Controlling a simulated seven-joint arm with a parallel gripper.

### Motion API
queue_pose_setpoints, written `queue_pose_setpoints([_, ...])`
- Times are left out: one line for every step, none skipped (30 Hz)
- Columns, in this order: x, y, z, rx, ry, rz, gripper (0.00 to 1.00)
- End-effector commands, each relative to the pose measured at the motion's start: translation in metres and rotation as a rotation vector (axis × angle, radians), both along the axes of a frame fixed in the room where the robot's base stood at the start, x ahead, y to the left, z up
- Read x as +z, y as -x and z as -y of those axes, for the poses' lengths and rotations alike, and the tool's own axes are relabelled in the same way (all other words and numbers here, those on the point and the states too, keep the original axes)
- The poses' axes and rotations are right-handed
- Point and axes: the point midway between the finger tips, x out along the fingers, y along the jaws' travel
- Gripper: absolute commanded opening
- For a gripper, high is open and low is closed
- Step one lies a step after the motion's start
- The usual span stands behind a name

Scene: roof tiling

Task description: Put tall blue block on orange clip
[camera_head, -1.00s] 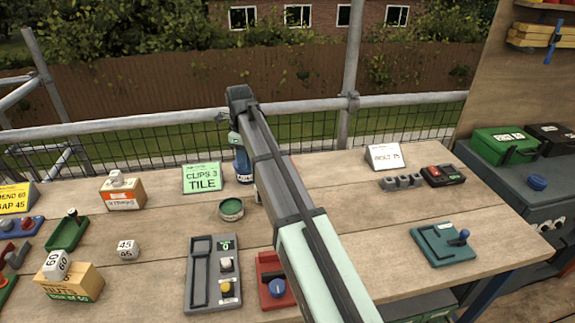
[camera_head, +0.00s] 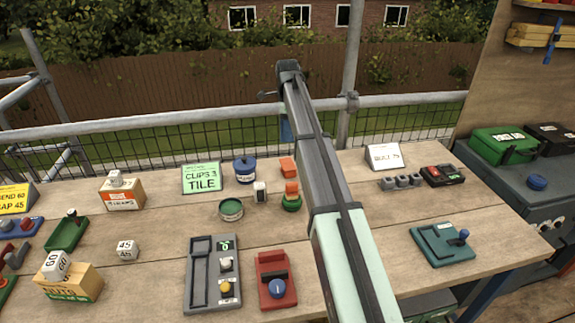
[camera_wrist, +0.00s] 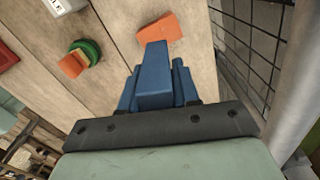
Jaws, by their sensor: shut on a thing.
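My gripper (camera_wrist: 156,92) is shut on the tall blue block (camera_wrist: 155,72), which stands out between blue stepped fingers in the wrist view. In the head view, a bit of blue (camera_head: 286,130) shows beside my arm's far end; I cannot tell there whether it is block or finger. An orange block-like piece (camera_head: 288,167), probably the orange clip, lies on the bench, and shows beyond the blue block's tip in the wrist view (camera_wrist: 160,28). The block appears above the bench, apart from it. Another orange piece (camera_head: 292,187) sits on a green round base (camera_head: 291,204).
A blue tin (camera_head: 245,171), a white block (camera_head: 260,192) and a green round tin (camera_head: 231,209) stand left of the orange pieces. A red device (camera_head: 277,279) is nearer. Mesh and a rail (camera_head: 215,127) run behind the bench.

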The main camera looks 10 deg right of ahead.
Motion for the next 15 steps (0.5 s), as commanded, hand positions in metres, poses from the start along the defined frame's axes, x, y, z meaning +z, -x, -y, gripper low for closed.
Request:
queue_pose_setpoints([0.0, 0.001, 0.0, 0.041, 0.0, -0.001, 0.0])
queue_pose_setpoints([0.0, 0.001, 0.0, 0.065, 0.0, -0.002, 0.0])
queue_pose_setpoints([0.0, 0.001, 0.0, 0.094, 0.0, -0.002, 0.0])
queue_pose_setpoints([0.0, 0.001, 0.0, 0.111, 0.0, -0.002, 0.0])
queue_pose_setpoints([0.0, 0.001, 0.0, 0.128, 0.0, -0.003, 0.0])
queue_pose_setpoints([0.0, 0.001, 0.0, 0.145, 0.0, -0.003, 0.0])
queue_pose_setpoints([-0.001, 0.001, 0.0, 0.156, 0.0, -0.003, 0.0])
queue_pose_setpoints([-0.001, 0.001, 0.0, 0.164, 0.0, -0.003, 0.0])
queue_pose_setpoints([-0.003, 0.001, 0.0, 0.172, 0.0, -0.003, 0.0])
queue_pose_setpoints([-0.004, 0.001, 0.0, 0.177, 0.0, -0.003, 0.0])
queue_pose_setpoints([-0.006, 0.001, 0.0, 0.18, 0.0, -0.003, 0.0])
queue_pose_setpoints([-0.011, 0.002, 0.0, 0.182, 0.0, -0.003, 0.0])
queue_pose_setpoints([-0.014, 0.002, 0.0, 0.182, 0.0, -0.004, 0.0])
queue_pose_setpoints([-0.018, 0.002, 0.0, 0.182, 0.0, -0.004, 0.0])
queue_pose_setpoints([-0.024, 0.002, 0.0, 0.182, -0.001, -0.005, 0.0])
